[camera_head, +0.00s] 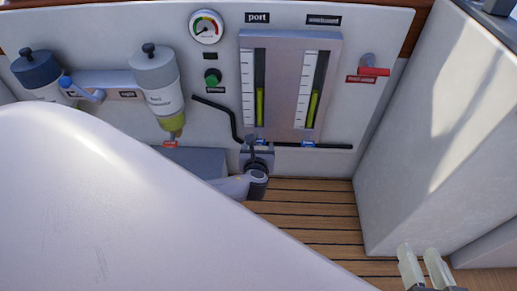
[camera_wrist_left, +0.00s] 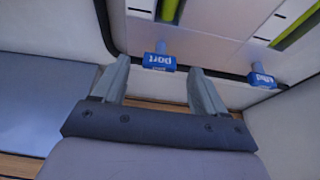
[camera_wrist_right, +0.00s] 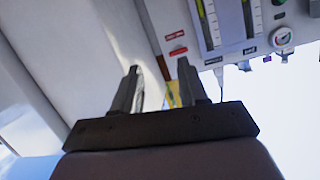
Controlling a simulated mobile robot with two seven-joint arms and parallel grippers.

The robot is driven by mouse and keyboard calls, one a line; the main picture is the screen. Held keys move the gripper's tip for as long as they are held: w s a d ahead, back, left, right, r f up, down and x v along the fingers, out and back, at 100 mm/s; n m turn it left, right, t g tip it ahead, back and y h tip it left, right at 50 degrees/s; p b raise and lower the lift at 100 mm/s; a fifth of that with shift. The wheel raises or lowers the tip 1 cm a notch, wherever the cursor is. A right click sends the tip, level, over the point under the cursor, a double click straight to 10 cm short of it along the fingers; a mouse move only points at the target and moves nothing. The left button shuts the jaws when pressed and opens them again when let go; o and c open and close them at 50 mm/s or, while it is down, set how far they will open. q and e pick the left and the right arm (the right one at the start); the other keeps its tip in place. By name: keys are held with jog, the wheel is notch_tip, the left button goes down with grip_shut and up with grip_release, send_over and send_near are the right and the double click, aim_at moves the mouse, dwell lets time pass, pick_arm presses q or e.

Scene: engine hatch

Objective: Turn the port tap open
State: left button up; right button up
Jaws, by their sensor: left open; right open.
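The port tap (camera_wrist_left: 160,62) is a blue block with the word "port" on it, just below the port sight gauge (camera_head: 260,88). In the left wrist view it shows between the open fingers of my left gripper (camera_wrist_left: 159,65). I cannot tell whether the fingers reach around it. In the head view my left gripper (camera_head: 255,146) is in front of this tap and mostly hides it. A second blue tap (camera_wrist_left: 262,77) sits to its right, under the other gauge; it also shows in the head view (camera_head: 308,144). My right gripper (camera_head: 425,252) is open and empty at the bottom right.
A black pipe (camera_head: 335,146) runs along the wall beneath the gauges. A red handle (camera_head: 374,71) is at the right. A pale box (camera_head: 435,140) stands right of the slatted floor (camera_head: 310,210).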

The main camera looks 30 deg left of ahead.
aim_at(259, 139)
pick_arm(q)
jog(key=shift+b+x, duration=0.4)
jog(key=shift+x, duration=0.7)
pick_arm(e)
jog(key=shift+s+d+t, duration=0.1)
jog(key=shift+d+t, duration=0.2)
jog(key=shift+d, duration=0.1)
pick_arm(q)
jog(key=c, duration=1.1)
jog(key=shift+o, duration=0.2)
